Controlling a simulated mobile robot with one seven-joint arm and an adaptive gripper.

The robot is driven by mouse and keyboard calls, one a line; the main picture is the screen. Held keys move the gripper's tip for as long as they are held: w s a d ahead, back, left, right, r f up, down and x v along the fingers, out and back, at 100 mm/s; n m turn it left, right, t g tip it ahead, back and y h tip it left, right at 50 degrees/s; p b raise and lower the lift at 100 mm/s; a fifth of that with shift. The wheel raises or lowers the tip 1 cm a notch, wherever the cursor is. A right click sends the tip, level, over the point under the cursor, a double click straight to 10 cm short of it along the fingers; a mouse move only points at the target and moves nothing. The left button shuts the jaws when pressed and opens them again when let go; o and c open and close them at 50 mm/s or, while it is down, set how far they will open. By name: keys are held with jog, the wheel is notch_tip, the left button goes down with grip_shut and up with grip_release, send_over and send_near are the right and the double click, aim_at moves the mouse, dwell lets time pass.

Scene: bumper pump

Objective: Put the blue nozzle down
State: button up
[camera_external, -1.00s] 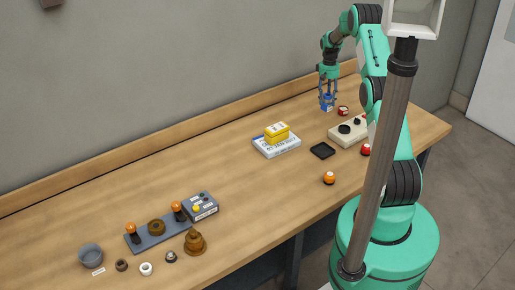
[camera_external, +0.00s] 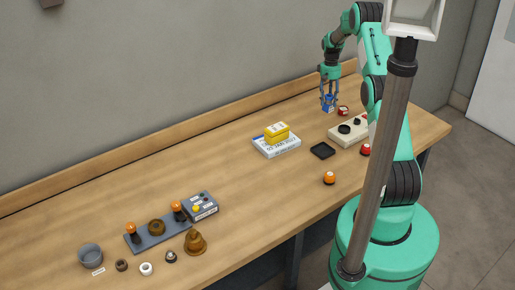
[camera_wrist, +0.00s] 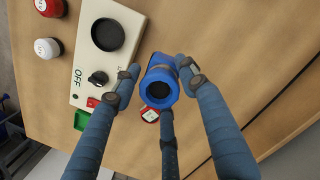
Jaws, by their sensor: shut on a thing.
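The blue nozzle (camera_wrist: 158,86) is a short blue tube with a dark round opening facing the camera in the wrist view. My gripper (camera_wrist: 158,78) is shut on it, with fingers on both sides and a third finger below it in the picture. In the external view, my gripper (camera_external: 329,102) points down and holds the blue nozzle (camera_external: 328,106) at or just above the far part of the table (camera_external: 220,147). I cannot tell whether the nozzle touches the wood.
A beige panel (camera_wrist: 128,20) with a dark round recess and a black knob lies close beside the nozzle. A red-and-white item (camera_wrist: 150,114) is just beyond it.

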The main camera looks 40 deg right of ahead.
jog(key=s+a+f+b, duration=0.1)
jog(key=s+a, duration=0.5)
jog(key=s, duration=0.7)
jog(key=s+a+f, duration=0.2)
jog(key=s+a, duration=0.5)
jog(key=s, duration=0.6)
jog(key=s+a+f+b, duration=0.1)
jog(key=s+a, duration=0.5)
jog(key=s, duration=0.7)
jog(key=shift+s+a+f+m+b, duration=0.2)
jog(key=shift+s+f+m+b, duration=0.1)
jog(key=shift+s+f+m, duration=0.1)
jog(key=shift+w, duration=0.1)
jog(key=w+d+f, duration=0.1)
jog(key=w+d, duration=0.8)
jog(key=w, duration=0.3)
jog(key=shift+w+d+f, duration=0.15)
jog(key=shift+w+d, duration=0.15)
jog(key=shift+d, duration=0.1)
jog(key=shift+f, duration=0.1)
jog(key=shift+f+b, duration=0.3)
jog(key=shift+f, duration=1.35)
jog(key=shift+f, duration=0.1)
